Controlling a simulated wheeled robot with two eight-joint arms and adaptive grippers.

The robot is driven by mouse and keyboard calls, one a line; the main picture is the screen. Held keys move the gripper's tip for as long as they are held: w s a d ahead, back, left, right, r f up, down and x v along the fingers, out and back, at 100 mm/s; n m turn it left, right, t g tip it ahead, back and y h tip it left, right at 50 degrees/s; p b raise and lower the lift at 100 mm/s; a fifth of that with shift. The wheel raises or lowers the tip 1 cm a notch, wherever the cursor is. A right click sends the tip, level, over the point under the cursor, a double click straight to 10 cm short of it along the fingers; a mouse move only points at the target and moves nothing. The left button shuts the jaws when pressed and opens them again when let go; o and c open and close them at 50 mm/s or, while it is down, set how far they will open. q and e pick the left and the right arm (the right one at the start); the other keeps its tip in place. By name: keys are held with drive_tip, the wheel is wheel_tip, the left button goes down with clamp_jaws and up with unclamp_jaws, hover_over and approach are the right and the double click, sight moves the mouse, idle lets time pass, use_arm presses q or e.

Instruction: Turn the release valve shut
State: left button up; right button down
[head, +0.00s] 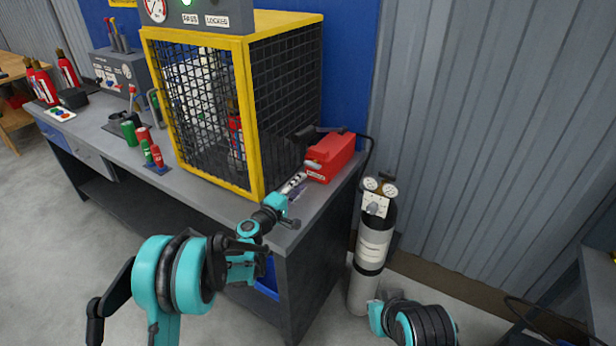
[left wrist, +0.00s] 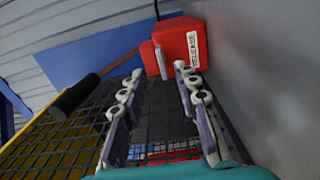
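The red release box (head: 331,157) sits on the bench's right end beside the cage. Its white RELEASE label shows in the left wrist view, where the box (left wrist: 187,42) is at the top. A lever with a black grip (left wrist: 75,95) reaches left from the box over the mesh. My right gripper is not visible; only part of my right arm shows.
The yellow-framed mesh cage (head: 250,110) stands close on the left of the box. A gas cylinder (head: 372,250) with gauges stands on the floor right of the bench (head: 215,200). Red and green small cylinders (head: 130,133) stand farther left.

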use_arm(q)
drive_tip(key=shift+v, duration=1.6)
drive_tip(key=s+a+r+m+g+y, duration=0.1)
drive_tip(key=s+a+r+m+g, duration=0.15)
drive_tip(key=s, duration=0.55)
drive_tip(key=s+a+r+m+g+y, duration=0.2)
drive_tip(key=s+r+m, duration=0.2)
drive_tip(key=s, duration=0.3)
drive_tip(key=s+a+f+m+g+y, duration=0.1)
drive_tip(key=s+a+f+y, duration=0.1)
drive_tip(key=s+a, duration=0.3)
drive_tip(key=s+a+f+m+g+y, duration=0.1)
drive_tip(key=s+a, duration=0.4)
drive_tip(key=s, duration=0.6)
drive_tip(key=s+a+f+m+g+y, duration=0.1)
drive_tip(key=s+a+f+m+y, duration=0.1)
drive_tip(key=s, duration=0.6)
drive_tip(key=a+f+y, duration=0.1)
drive_tip(key=a+y, duration=0.1)
drive_tip(key=a, duration=0.1)
drive_tip(key=shift+s+a+f+y, duration=0.15)
drive_tip(key=shift+s+f+y, duration=0.15)
drive_tip(key=shift+s, duration=0.1)
